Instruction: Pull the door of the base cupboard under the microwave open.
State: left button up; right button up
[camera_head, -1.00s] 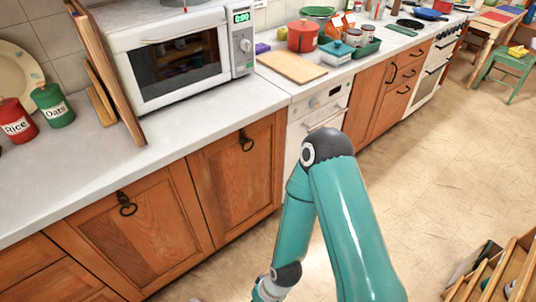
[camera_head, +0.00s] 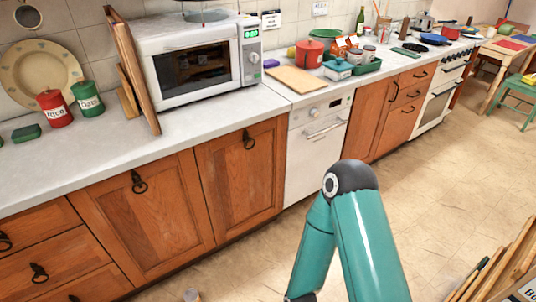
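The white microwave (camera_head: 205,93) stands on the grey worktop, its clock lit green. Below the worktop are two wooden cupboard doors side by side, each with a dark ring handle. The left door (camera_head: 150,228) has its handle (camera_head: 138,183) near the top; the right door (camera_head: 240,183) has its handle (camera_head: 248,140) near the top. Both doors are shut, and both handles are in plain sight with nothing touching them. A teal arm of mine rises at lower right, in front of the floor; its lower end leaves the picture. Neither gripper is in view.
Wooden drawers (camera_head: 48,262) adjoin the left door. A white dishwasher (camera_head: 315,155) is right of the right door. A wooden rack (camera_head: 500,270) stands at the lower right. The floor before the cupboards looks mostly clear.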

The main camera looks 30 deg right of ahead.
aim_at(241, 172)
jog(key=u, duration=0.2)
jog(key=i, duration=0.85)
jog(key=z, duration=0.1)
